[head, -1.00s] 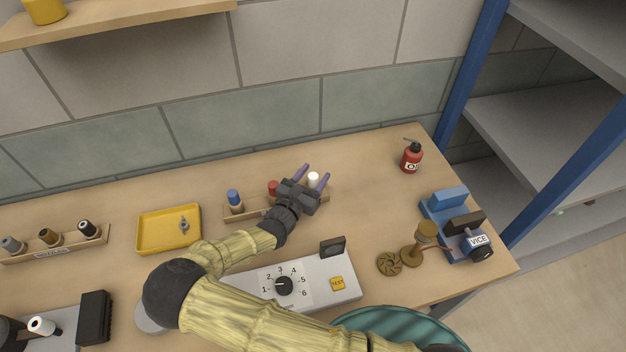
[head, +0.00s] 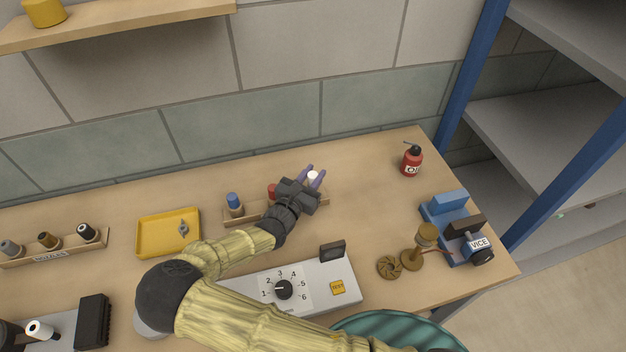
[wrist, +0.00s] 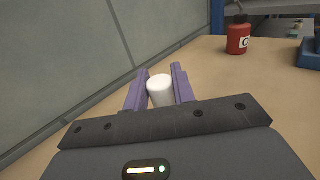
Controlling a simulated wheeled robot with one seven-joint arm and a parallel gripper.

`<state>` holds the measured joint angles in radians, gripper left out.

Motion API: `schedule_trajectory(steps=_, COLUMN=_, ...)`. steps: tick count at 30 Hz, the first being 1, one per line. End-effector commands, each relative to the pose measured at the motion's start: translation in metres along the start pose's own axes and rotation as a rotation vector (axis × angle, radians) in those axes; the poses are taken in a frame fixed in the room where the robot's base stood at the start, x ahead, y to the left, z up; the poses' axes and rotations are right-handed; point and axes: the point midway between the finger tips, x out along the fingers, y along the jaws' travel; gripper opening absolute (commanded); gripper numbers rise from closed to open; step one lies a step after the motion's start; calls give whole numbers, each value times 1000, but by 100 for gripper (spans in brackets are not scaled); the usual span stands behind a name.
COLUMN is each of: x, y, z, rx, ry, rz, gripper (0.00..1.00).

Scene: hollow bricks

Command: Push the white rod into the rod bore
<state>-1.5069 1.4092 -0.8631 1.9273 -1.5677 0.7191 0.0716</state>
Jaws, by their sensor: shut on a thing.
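The white rod (head: 313,176) stands at the right end of a wooden rack (head: 262,211) on the bench. My gripper (head: 311,176) has its purple fingers closed on the rod, one on each side. In the wrist view the white rod (wrist: 160,91) shows its round white top between the fingers of my gripper (wrist: 158,85). Its lower part is hidden behind the gripper body, so I cannot see whether it still sits in the rack. I cannot make out a rod bore for certain in either view.
Blue (head: 233,200) and red (head: 272,190) rods stand left in the same rack. A grey dial box (head: 345,291) lies in front, a yellow tray (head: 143,239) left.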

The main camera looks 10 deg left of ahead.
Motion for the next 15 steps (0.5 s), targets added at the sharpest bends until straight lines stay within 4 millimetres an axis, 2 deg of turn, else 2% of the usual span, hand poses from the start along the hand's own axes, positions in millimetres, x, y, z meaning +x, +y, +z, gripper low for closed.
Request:
schedule_trajectory(steps=9, x=0, y=0, z=57, rx=3, ry=0, rz=-1, gripper=3)
schedule_trajectory(steps=15, x=0, y=-1, z=79, rx=1, ry=0, rz=-2, gripper=3)
